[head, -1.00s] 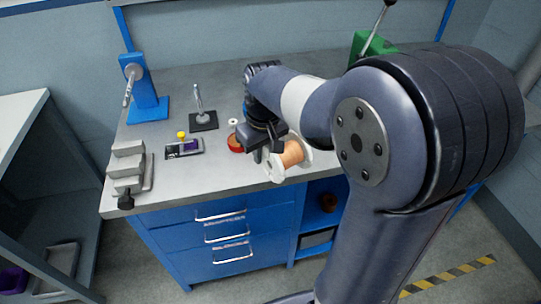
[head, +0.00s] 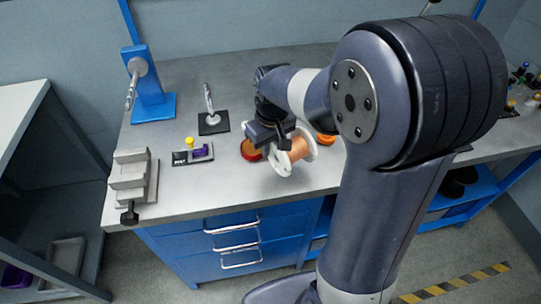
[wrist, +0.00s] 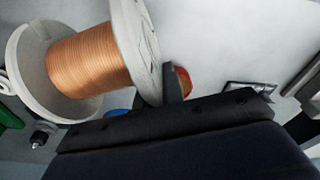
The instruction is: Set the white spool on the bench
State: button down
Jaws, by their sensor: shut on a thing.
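The white spool (head: 281,164) carries copper-coloured wire and has white flanges. My gripper (head: 284,138) is shut on it near the bench's front edge. In the wrist view the spool (wrist: 32,78) fills the upper left, with one dark finger (wrist: 172,84) against its right-hand flange; the other finger is hidden. The spool lies with its axle roughly level. The grey bench top (head: 220,185) is beneath and around it; I cannot tell whether the spool touches it.
A red round item (head: 250,150) is just left of the spool, and an orange one (head: 326,139) is to its right. A grey vise (head: 133,178), a small tray (head: 195,154), a black-based post (head: 213,122) and a blue stand (head: 150,85) occupy the left. Bare bench lies front left.

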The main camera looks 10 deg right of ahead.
jog(key=shift+f, duration=1.85)
jog(key=shift+f, duration=0.15)
jog(key=c, duration=1.5)
grip_release()
jog(key=r, duration=0.4)
jog(key=s+r, duration=0.1)
jog(key=r, duration=0.7)
jog(key=shift+s+d+r, duration=0.15)
jog(key=shift+s+d, duration=0.05)
jog(key=shift+d, duration=0.1)
